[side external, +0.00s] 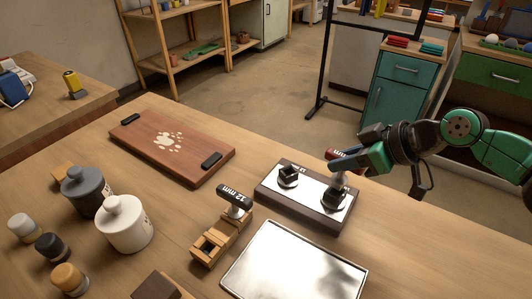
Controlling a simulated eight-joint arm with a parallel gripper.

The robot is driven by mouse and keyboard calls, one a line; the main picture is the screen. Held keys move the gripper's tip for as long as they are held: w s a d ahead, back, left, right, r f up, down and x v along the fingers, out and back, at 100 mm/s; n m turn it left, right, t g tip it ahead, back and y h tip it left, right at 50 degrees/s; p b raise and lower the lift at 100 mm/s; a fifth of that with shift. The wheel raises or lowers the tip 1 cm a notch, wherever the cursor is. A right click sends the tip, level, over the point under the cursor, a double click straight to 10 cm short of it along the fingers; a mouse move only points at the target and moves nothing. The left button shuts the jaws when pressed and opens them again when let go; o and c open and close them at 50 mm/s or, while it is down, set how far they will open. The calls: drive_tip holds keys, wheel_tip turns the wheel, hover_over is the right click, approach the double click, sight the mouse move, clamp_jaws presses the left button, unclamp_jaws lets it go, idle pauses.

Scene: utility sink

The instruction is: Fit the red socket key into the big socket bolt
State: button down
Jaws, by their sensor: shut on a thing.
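My gripper (354,160) is at the right of the bench, shut on the handle of the red socket key (334,154). The key's grey shaft points down, and its lower end is over or at the right-hand black socket bolt (333,200). I cannot tell from this view whether the tip is inside the bolt or just above it. A second black socket bolt (288,176) stands free on the left of the same plate (312,186), which is pale-topped with a dark base. Which bolt is bigger is not clear, as the key partly hides the right one.
A black-handled key (235,196) stands in a wooden holder (208,247) left of the plate. A shiny metal tray (292,267) lies in front. A wooden board (172,150), lidded jars (125,224) and small capped pots fill the left. Bare bench lies between them.

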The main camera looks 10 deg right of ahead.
drive_tip(key=shift+f, duration=1.45)
drive_tip(key=c, duration=0.6)
unclamp_jaws()
drive_tip(key=shift+v, duration=2.8)
drive_tip(key=shift+d, duration=0.1)
drive_tip(key=s+d+r+m+h, duration=0.1)
drive_tip(key=s+d+m+h, duration=0.1)
drive_tip(key=d, duration=0.3)
drive_tip(key=s+d+r+m+h, duration=0.1)
drive_tip(key=s+d+m+h, duration=0.1)
drive_tip(key=d+m, duration=0.3)
drive_tip(key=shift+s+d+r+m+h, duration=0.15)
drive_tip(key=shift+d+r+m+h, duration=0.15)
drive_tip(key=shift+d+h, duration=0.5)
